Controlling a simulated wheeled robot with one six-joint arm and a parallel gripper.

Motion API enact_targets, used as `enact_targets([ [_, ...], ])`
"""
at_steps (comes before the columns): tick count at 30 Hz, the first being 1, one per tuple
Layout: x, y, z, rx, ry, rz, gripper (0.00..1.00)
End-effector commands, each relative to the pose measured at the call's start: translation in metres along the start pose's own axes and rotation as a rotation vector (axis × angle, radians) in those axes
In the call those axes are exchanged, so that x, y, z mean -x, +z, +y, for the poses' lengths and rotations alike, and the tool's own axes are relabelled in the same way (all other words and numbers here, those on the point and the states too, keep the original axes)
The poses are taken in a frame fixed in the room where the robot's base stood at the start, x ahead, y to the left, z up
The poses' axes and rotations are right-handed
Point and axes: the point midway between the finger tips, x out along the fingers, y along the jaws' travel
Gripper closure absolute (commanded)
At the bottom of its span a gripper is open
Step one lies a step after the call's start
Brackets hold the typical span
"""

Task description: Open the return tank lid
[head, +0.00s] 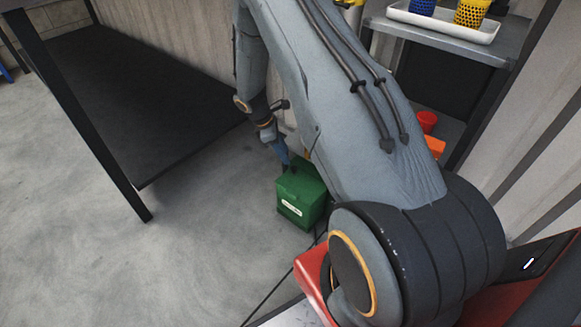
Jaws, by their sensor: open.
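A green box-shaped tank (301,195) with a white label on its front stands on the grey floor, near the middle of the head view. It looks like the return tank, and its top looks closed. My arm reaches over from the lower right and bends down behind it. My gripper (284,168) points down at the tank's upper back left edge. The fingertips are small and partly hidden, and I cannot tell whether they touch the lid. Nothing shows held in the gripper.
A black low shelf (135,100) with a dark post (95,130) stands at the left. A grey shelf (450,40) at the upper right bears a white tray (440,22) with blue and yellow baskets. A red cup (427,121) sits below. The floor left of the tank is clear.

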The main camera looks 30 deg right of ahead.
Motion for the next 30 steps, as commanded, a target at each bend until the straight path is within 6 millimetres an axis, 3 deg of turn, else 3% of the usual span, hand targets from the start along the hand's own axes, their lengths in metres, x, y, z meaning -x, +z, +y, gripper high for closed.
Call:
enact_targets([
  [15, -0.068, -0.001, -0.001, -0.001, -0.001, 0.001, 0.6],
  [24, -0.072, 0.0, -0.001, -0.001, 0.0, 0.001, 0.6],
  [30, -0.072, 0.0, -0.001, -0.002, -0.001, 0.001, 0.92],
])
